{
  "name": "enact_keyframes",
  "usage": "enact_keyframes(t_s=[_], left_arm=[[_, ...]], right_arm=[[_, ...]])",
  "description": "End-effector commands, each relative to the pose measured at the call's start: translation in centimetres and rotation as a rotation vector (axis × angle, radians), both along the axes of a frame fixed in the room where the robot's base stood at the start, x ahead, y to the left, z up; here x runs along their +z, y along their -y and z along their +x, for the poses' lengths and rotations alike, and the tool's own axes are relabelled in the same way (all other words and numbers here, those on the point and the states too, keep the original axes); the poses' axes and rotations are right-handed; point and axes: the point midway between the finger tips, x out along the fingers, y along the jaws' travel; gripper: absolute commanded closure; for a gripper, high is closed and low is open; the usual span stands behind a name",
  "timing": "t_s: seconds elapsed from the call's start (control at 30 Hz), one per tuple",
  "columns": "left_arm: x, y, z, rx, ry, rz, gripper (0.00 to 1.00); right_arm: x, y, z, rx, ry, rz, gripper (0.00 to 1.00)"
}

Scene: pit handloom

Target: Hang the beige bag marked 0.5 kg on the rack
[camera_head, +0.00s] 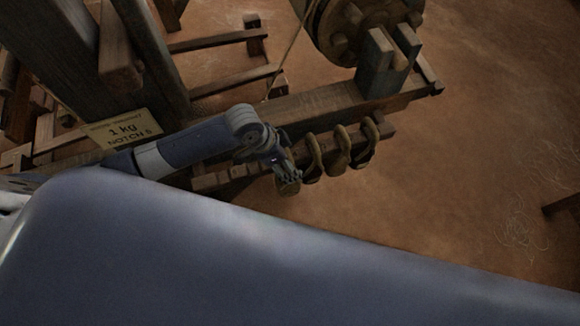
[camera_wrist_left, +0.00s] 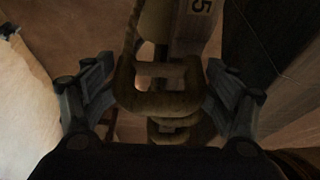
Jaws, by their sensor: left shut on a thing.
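My left gripper (camera_head: 284,174) is at the left end of a wooden rack (camera_head: 382,130). In the left wrist view its two fingers (camera_wrist_left: 160,98) stand on either side of a beige-brown loop handle (camera_wrist_left: 160,103) and are shut on it. The held bag (camera_head: 289,188) shows only as a small brownish end below the gripper in the head view; its marking cannot be read there. Several more loops hang in a row on the rack, one of them (camera_head: 340,148) right of the gripper. I cannot tell whether the held loop touches the rack. My right gripper is out of view.
A sign reading "1 kg NOTCH 6" (camera_head: 125,130) stands left of the rack. A loom beam (camera_head: 300,103) with a wooden wheel (camera_head: 355,25) lies behind it. A pale surface marked "5" (camera_wrist_left: 197,25) is in the wrist view. The earth floor at right is mostly clear.

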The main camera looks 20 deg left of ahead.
Motion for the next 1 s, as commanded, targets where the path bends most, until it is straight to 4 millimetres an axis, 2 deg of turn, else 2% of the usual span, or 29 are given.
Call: enact_keyframes(t_s=[0.37,0.7,1.0], left_arm=[[-0.1,-1.6,2.5,0.001,0.006,-0.001,0.83],[-1.9,-1.5,2.5,-0.001,0.004,-0.003,0.83],[-2.2,-1.5,2.5,0.0,0.004,-0.004,0.83]], right_arm=[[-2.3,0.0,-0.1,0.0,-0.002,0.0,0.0],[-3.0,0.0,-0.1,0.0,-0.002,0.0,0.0],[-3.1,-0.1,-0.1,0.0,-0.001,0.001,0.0]])
